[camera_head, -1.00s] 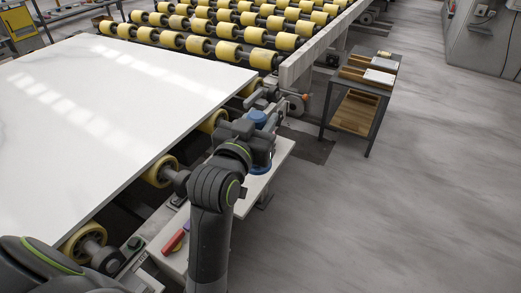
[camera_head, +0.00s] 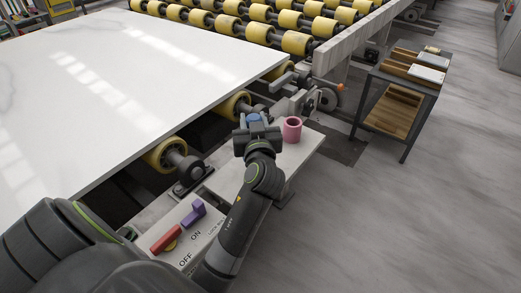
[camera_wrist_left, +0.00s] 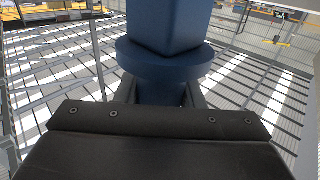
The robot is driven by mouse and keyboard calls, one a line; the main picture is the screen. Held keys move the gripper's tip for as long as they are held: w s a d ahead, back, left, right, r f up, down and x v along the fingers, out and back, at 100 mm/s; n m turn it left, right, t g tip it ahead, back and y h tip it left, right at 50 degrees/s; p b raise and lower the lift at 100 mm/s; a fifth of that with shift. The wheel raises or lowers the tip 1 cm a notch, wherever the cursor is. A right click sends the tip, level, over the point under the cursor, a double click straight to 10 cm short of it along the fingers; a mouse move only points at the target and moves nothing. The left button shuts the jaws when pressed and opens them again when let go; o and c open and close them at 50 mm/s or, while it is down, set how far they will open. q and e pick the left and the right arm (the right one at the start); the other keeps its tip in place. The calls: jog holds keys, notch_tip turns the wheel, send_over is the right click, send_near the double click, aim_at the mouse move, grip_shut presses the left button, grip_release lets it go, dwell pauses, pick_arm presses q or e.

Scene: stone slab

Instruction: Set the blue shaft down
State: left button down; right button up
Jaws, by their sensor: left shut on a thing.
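My left gripper (camera_head: 256,130) is shut on the blue shaft (camera_head: 253,118) over the far part of the pale bench top. In the head view only the shaft's top shows above the fingers; its lower end is hidden. In the left wrist view the blue shaft (camera_wrist_left: 165,60) stands between the fingers, with a wide collar and a square block above it. I cannot tell whether its lower end touches anything. My right gripper is not in view.
A pink hollow cylinder (camera_head: 292,130) stands on the bench top just right of the gripper. A red handle (camera_head: 165,238) and a purple handle (camera_head: 194,212) sit nearer on the ON/OFF panel. The white slab (camera_head: 120,90) lies left. A side table (camera_head: 400,100) stands right.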

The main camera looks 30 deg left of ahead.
pick_arm(q)
notch_tip(320, 180, down, 6)
jog(key=shift+r+b, duration=0.2)
jog(key=shift+b, duration=0.25)
jog(key=shift+f, duration=0.4)
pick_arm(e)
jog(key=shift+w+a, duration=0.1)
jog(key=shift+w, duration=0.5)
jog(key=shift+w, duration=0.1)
pick_arm(q)
jog(key=c, duration=1.3)
grip_release()
jog(key=o, duration=0.4)
jog(key=shift+c, duration=0.2)
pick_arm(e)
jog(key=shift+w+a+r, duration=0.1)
pick_arm(q)
jog(key=shift+r, duration=0.1)
